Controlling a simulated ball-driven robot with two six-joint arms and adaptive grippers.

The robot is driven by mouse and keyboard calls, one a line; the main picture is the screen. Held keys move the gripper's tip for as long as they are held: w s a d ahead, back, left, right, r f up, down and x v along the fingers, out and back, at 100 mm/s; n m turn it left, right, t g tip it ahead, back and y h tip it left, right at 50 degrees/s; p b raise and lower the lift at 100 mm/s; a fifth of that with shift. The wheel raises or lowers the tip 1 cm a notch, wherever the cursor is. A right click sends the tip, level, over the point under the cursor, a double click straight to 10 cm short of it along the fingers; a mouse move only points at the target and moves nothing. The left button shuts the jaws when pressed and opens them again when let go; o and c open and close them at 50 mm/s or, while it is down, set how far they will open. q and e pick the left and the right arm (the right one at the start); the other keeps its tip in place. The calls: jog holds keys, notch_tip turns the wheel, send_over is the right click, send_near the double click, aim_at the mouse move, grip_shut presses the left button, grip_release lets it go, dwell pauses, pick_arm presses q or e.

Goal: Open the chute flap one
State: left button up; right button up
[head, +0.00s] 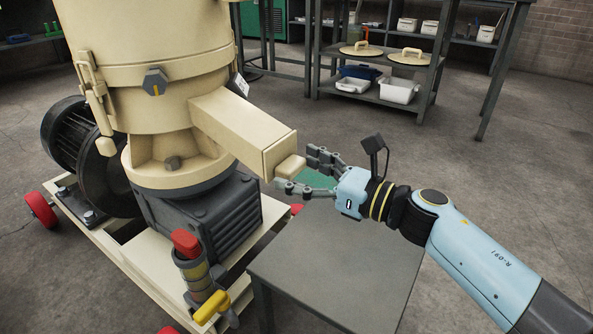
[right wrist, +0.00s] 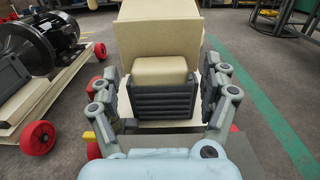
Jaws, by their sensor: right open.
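The pellet mill (head: 150,70) is a cream-coloured machine on a low wheeled base at the left. Its square chute (head: 240,125) slopes down to the right and ends in a flap (head: 268,158) with a cream block-shaped handle (head: 291,167). In the right wrist view the flap's handle (right wrist: 158,70) sits between my fingers, with the chute (right wrist: 158,35) behind it. My right gripper (head: 308,174) is open around the handle, one finger on each side; gaps show between fingers and handle. The flap looks closed. My left gripper is not in view.
A grey table (head: 345,250) stands below my right gripper, its top mostly clear. A red and yellow fitting (head: 195,265) sticks out at the front of the mill. Shelves (head: 400,95) with lids and white bins stand at the back. Open floor lies to the right.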

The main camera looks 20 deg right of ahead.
jog(key=shift+w+a, duration=0.3)
jog(key=shift+w, duration=0.1)
jog(key=shift+c, duration=0.3)
grip_shut()
